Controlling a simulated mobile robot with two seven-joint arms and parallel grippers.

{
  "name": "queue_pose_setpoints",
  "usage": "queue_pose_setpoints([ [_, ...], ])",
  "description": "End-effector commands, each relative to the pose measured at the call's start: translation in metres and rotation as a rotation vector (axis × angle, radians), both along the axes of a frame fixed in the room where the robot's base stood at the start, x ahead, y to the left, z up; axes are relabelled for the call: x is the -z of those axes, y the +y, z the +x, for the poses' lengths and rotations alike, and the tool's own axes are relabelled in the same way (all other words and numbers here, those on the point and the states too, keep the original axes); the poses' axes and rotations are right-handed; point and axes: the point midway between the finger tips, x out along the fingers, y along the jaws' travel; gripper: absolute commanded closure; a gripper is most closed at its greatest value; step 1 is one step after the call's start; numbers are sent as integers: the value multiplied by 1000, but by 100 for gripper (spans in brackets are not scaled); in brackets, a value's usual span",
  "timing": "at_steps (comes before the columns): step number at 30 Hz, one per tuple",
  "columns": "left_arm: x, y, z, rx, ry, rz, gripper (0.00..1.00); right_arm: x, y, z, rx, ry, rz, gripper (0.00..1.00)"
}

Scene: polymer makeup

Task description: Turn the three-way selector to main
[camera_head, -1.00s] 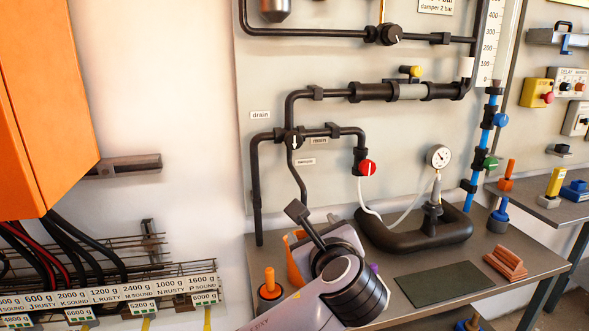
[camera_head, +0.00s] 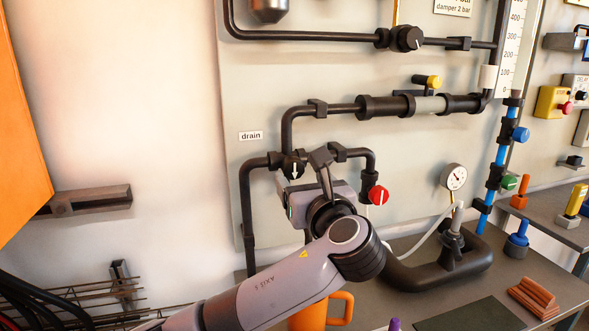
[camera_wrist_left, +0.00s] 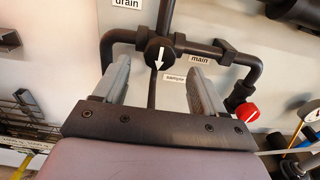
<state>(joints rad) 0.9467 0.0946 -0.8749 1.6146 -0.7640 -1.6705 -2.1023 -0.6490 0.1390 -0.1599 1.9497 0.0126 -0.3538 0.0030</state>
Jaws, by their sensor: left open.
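The three-way selector (camera_head: 293,168) is a round black knob with a white arrow, set where the dark pipes meet on the wall panel. It also shows in the left wrist view (camera_wrist_left: 158,53), where its arrow points down toward the sample label (camera_wrist_left: 174,78). The main label (camera_wrist_left: 200,59) is to its right and the drain label (camera_wrist_left: 127,3) to its upper left. My left gripper (camera_wrist_left: 160,72) is open, its two grey fingers spread to either side of the selector in that view. The remaining gap in depth is hard to tell. My right gripper is out of view.
A red-handled valve (camera_head: 379,195) sits on the pipe just right of my left wrist. An orange mug (camera_head: 309,316) is beneath my arm. A dark bracket (camera_head: 92,200) juts from the left wall.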

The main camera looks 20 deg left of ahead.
Motion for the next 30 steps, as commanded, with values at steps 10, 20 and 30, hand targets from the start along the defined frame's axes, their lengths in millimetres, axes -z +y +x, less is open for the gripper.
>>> queue_pose_setpoints([
  [10,-1,24,35,-1,0,0,29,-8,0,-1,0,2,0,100],
  [20,0,26,38,0,-1,-1,36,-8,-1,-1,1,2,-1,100],
  [30,0,26,38,0,-2,-5,84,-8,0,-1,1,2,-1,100],
])
